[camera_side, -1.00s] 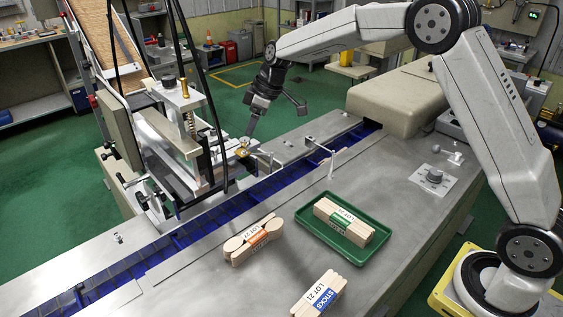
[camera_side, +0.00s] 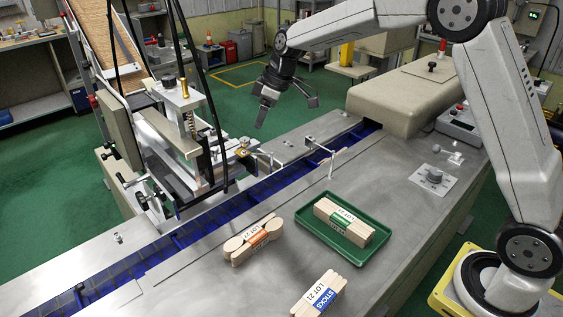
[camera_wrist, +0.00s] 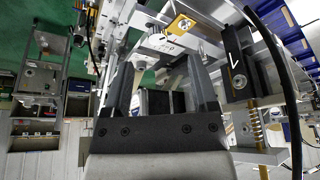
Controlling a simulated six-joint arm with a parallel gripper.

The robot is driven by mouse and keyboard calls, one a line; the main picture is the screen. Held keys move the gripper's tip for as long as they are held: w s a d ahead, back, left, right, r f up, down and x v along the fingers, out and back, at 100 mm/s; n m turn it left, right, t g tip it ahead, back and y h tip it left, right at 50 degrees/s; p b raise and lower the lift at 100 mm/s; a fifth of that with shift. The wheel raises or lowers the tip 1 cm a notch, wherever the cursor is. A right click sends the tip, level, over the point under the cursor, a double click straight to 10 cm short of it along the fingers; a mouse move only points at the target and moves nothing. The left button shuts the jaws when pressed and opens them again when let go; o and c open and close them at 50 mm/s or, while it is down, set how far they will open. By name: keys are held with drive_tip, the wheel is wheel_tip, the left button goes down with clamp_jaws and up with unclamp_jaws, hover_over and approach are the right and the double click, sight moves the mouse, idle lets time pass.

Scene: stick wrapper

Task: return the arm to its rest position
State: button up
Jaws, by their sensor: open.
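My gripper (camera_side: 287,112) is raised in the air above the far side of the machine, its fingers apart and pointing down. Nothing shows between the fingers in the side view. In the wrist view my gripper (camera_wrist: 165,85) shows two dark fingers spread apart, with machine parts behind them. My arm reaches from its yellow base at the right across the top of the side view.
The wrapper's metal frame (camera_side: 175,125) and blue conveyor channel (camera_side: 215,200) lie below left of my gripper. A green tray (camera_side: 357,263) holds a stick bundle (camera_side: 338,218). Two more bundles, orange-labelled (camera_side: 252,240) and blue-labelled (camera_side: 320,295), lie on the steel table.

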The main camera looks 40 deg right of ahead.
drive_tip(key=s+f+m+h, duration=0.1)
drive_tip(key=s+f+m, duration=0.1)
drive_tip(key=s, duration=0.7)
drive_tip(key=s+d+f+m, duration=0.1)
drive_tip(key=s+f+m, duration=0.2)
drive_tip(key=s, duration=0.6)
drive_tip(key=s+d+f+m+h, duration=0.1)
drive_tip(key=s+f, duration=0.4)
drive_tip(key=s, duration=0.5)
drive_tip(key=shift+d+f+m+g+h, duration=0.1)
drive_tip(key=shift+m+g+h, duration=0.2)
drive_tip(key=shift+m, duration=0.6)
